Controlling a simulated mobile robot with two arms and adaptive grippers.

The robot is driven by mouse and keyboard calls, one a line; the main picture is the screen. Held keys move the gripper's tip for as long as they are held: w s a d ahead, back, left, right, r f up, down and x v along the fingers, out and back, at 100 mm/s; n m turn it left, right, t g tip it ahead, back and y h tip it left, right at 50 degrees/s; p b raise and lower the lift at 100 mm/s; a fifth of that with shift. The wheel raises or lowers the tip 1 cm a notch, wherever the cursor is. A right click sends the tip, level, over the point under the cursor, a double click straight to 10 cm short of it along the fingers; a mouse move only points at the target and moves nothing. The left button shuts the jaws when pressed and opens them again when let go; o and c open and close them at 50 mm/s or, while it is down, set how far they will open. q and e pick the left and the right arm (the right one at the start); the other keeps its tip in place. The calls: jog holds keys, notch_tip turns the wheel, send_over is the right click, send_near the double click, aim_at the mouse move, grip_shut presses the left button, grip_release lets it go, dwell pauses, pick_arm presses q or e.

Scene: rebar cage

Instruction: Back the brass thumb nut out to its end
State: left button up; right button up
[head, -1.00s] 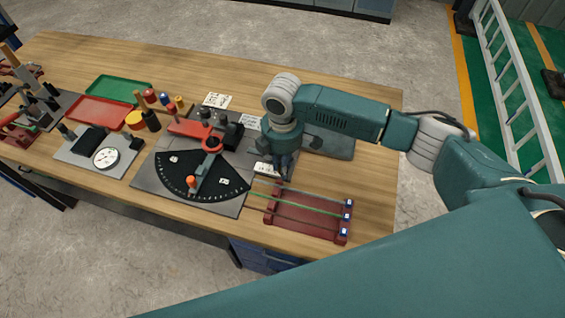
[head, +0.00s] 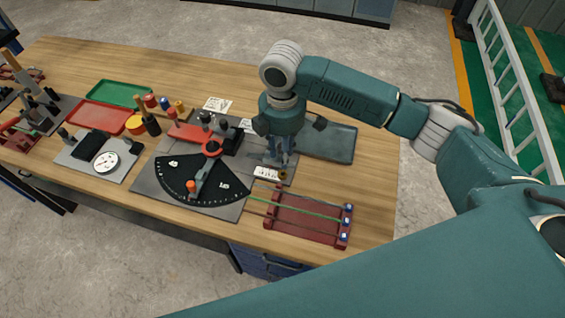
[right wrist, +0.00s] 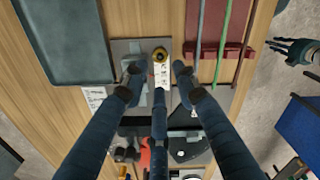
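The small brass thumb nut (head: 283,175) sits at the near end of a white numbered label on the grey plate. It also shows in the right wrist view (right wrist: 159,54), at the end of the white strip (right wrist: 161,75). My right gripper (head: 278,158) is above the plate, just behind the nut in the head view. In the right wrist view its three fingers (right wrist: 156,76) are spread, with nothing between their tips, and the nut lies just beyond them. My left gripper (right wrist: 291,48) shows only at the right edge of the right wrist view, fingers apart and empty.
A black dial sector (head: 205,181) with a red-ended lever lies left of the nut. A dark red rack (head: 300,220) with rods stands to the right and nearer. A dark grey tray (head: 335,143) lies behind it. Bare wood is at the table's right edge.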

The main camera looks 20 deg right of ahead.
notch_tip(320, 180, up, 4)
jog(key=shift+f, duration=0.2)
dwell(0.5)
